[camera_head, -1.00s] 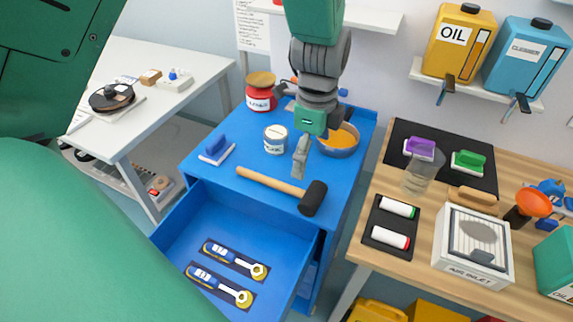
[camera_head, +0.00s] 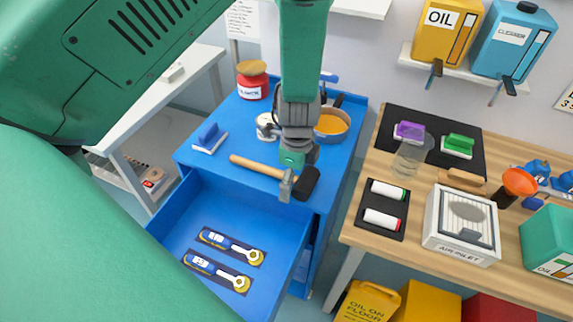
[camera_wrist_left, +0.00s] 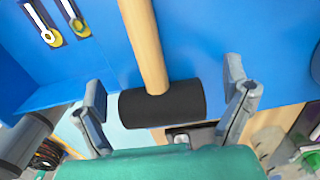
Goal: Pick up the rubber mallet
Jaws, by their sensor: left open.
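The rubber mallet, with a light wooden handle (camera_head: 258,167) and a black head (camera_head: 310,183), lies on the blue cabinet top (camera_head: 222,165) near its front edge, above the open drawer. My left gripper (camera_head: 287,187) is over the mallet's head end and hides part of the handle. In the left wrist view, the open fingers (camera_wrist_left: 165,88) stand on either side of the black head (camera_wrist_left: 162,104), with gaps. The handle (camera_wrist_left: 143,45) runs away between them. My right gripper is not in view.
A blue-handled block (camera_head: 208,138), a red jar (camera_head: 252,82), a white can (camera_head: 267,127) and an orange-filled bowl (camera_head: 333,125) stand on the cabinet. A wooden bench (camera_head: 410,232) with an air-inlet box (camera_head: 462,225) is at right.

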